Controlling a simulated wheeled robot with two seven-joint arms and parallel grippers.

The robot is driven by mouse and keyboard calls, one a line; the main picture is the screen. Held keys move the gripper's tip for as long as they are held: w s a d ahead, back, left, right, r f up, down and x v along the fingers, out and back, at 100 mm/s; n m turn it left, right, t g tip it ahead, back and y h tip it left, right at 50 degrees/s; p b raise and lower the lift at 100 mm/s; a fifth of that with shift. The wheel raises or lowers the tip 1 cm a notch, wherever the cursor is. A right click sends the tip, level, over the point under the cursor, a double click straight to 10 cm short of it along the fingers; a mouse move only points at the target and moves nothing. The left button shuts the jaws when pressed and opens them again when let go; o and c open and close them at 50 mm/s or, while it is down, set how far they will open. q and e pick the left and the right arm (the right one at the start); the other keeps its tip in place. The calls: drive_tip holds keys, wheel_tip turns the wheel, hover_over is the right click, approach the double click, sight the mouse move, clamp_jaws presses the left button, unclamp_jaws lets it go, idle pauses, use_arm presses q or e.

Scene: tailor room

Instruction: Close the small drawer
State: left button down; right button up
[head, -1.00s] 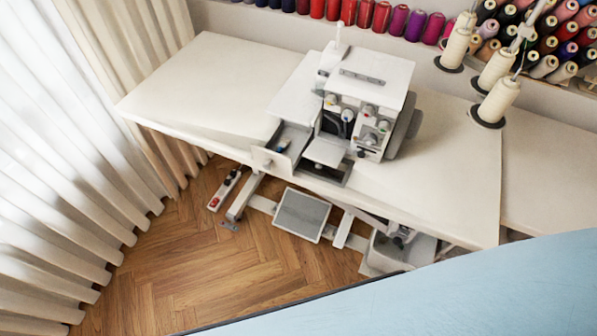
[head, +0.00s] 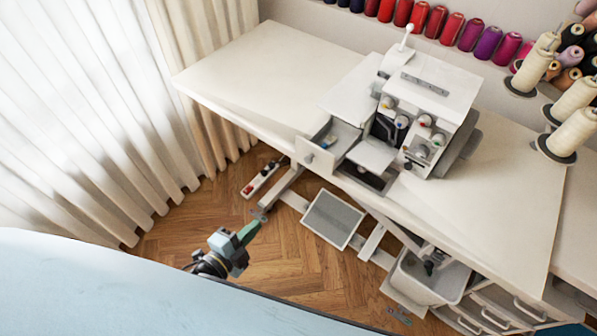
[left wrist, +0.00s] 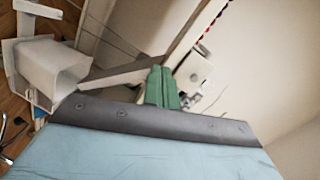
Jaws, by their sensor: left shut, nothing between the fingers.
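The small drawer (head: 316,157) is white with a round knob. It sits at the left of the sewing machine (head: 428,110) and is pulled out past the table's front edge. Its open tray shows behind the front panel, with something small and blue inside. My left gripper (head: 250,231) has green fingers, which are shut and empty. It is low in front of the table, left of and nearer to me than the drawer, and clearly apart from it. The green fingers (left wrist: 163,88) also show in the left wrist view, where I cannot make out the drawer. My right gripper is not in view.
A pale blue, dark-edged surface (head: 90,290) fills the near left and borders my left gripper. The white table (head: 250,70) has a pedal (head: 332,218) and a grey-white bin (head: 435,278) below. Curtains (head: 90,110) hang left. Wooden floor (head: 185,220) lies open between.

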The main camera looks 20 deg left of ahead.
use_arm(q)
wheel_tip(320, 180, up, 8)
drive_tip(key=w+d+m+t+h, duration=0.1)
drive_tip(key=d+m+t+h, duration=0.15)
drive_tip(key=m, duration=0.25)
approach(306, 161)
drive_tip(key=shift+g, duration=0.35)
drive_tip(key=x, duration=0.6)
drive_tip(key=shift+w+d+r, duration=0.1)
drive_tip(key=shift+w+r, duration=0.1)
drive_tip(key=shift+w, duration=0.2)
